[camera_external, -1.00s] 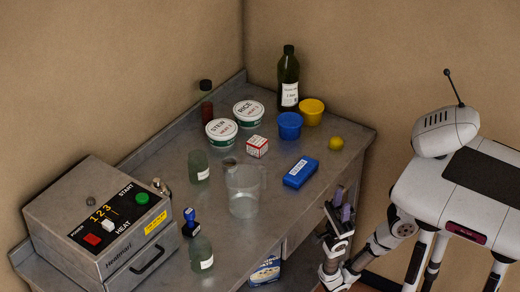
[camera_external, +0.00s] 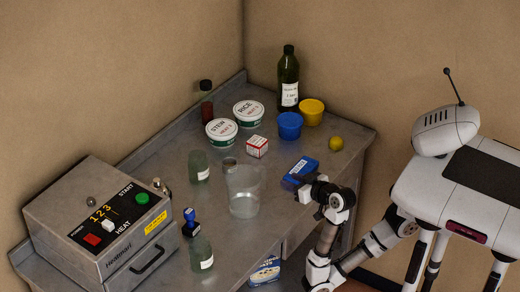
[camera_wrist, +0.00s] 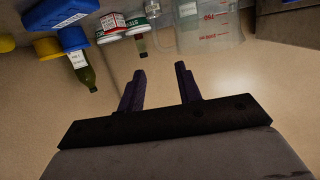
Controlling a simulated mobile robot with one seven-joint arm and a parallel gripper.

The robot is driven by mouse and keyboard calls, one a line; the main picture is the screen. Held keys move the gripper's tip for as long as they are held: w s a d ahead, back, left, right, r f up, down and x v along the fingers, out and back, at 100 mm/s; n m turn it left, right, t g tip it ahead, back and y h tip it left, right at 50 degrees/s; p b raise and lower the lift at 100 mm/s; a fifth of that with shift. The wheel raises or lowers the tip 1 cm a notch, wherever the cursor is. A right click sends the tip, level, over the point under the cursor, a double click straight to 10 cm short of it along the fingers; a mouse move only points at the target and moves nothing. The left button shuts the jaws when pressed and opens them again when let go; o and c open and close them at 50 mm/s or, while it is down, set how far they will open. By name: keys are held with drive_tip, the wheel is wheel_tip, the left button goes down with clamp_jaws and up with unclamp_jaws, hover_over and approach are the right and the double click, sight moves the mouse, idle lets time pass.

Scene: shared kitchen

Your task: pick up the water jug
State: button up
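The water jug (camera_external: 243,190) is a clear, see-through pitcher standing upright near the middle of the metal table in the external view. In the wrist view the jug (camera_wrist: 212,28), with red measuring marks, shows at the top right, partly cut off. My gripper (camera_external: 289,184) is to the right of the jug, its fingers pointing left towards it, apart from it. In the wrist view my gripper (camera_wrist: 160,68) has its two dark fingers spread with nothing between them.
A blue box (camera_external: 304,165) lies close beside my gripper. Glass jars (camera_external: 199,168) (camera_external: 201,254) and a blue-handled stamp (camera_external: 190,224) stand left of the jug. Tubs (camera_external: 222,132), a small red-white box (camera_external: 257,147) and a bottle (camera_external: 288,80) are behind. A heater box (camera_external: 100,225) is at left.

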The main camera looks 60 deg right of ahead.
drive_tip(key=shift+m+g, duration=0.3)
drive_tip(key=shift+g, duration=0.6)
drive_tip(key=w+f+p, duration=0.1)
drive_tip(key=w+p, duration=0.1)
drive_tip(key=p, duration=0.1)
drive_tip(key=w+d+f+p, duration=0.1)
drive_tip(key=w+f+p, duration=0.1)
drive_tip(key=p, duration=0.2)
drive_tip(key=w+d+f+p, duration=0.1)
drive_tip(key=w+f+p, duration=0.1)
drive_tip(key=p, duration=0.2)
drive_tip(key=shift+w+d+f, duration=0.15)
drive_tip(key=shift+w+f, duration=0.05)
drive_tip(key=shift+w, duration=0.2)
drive_tip(key=shift+a+p+x, duration=0.15)
drive_tip(key=shift+p+x, duration=0.25)
drive_tip(key=shift+x, duration=0.95)
drive_tip(key=shift+a+p+x, duration=0.15)
drive_tip(key=shift+p+x, duration=0.2)
drive_tip(key=shift+x, duration=1)
drive_tip(key=shift+w, duration=0.1)
clamp_jaws()
drive_tip(key=shift+r, duration=0.1)
